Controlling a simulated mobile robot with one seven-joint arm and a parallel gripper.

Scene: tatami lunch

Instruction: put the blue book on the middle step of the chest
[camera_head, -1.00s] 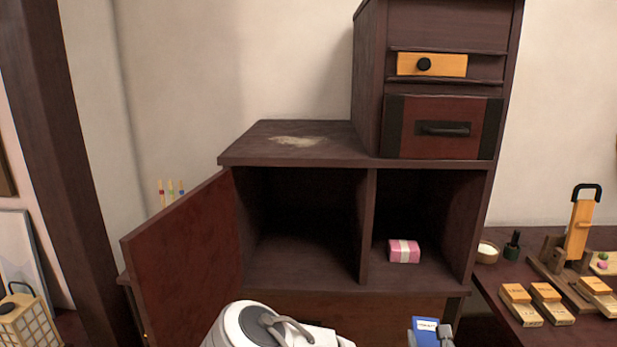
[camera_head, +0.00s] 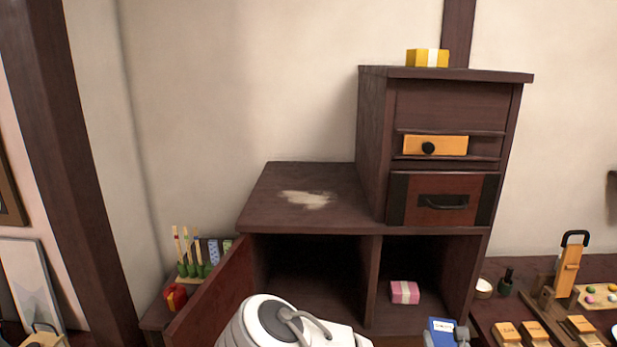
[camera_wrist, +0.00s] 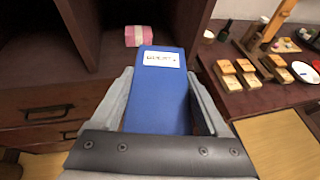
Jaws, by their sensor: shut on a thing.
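The blue book (camera_wrist: 160,95) with a white label is held between the fingers of my gripper (camera_wrist: 162,100) in the wrist view. In the head view the book (camera_head: 440,333) shows at the bottom edge, with part of my gripper (camera_head: 462,336) beside it. The dark wooden chest (camera_head: 375,230) is stepped. Its middle step (camera_head: 290,215) is a flat top left of the tall drawer part, bare except for a pale worn patch. The book is in front of and below that step, apart from the chest.
A pink box (camera_head: 404,292) sits in the lower right compartment. A yellow box (camera_head: 428,58) stands on the chest's top. The red-brown door (camera_head: 215,300) hangs open at left. A side table (camera_head: 510,315) at right holds wooden blocks and other small items.

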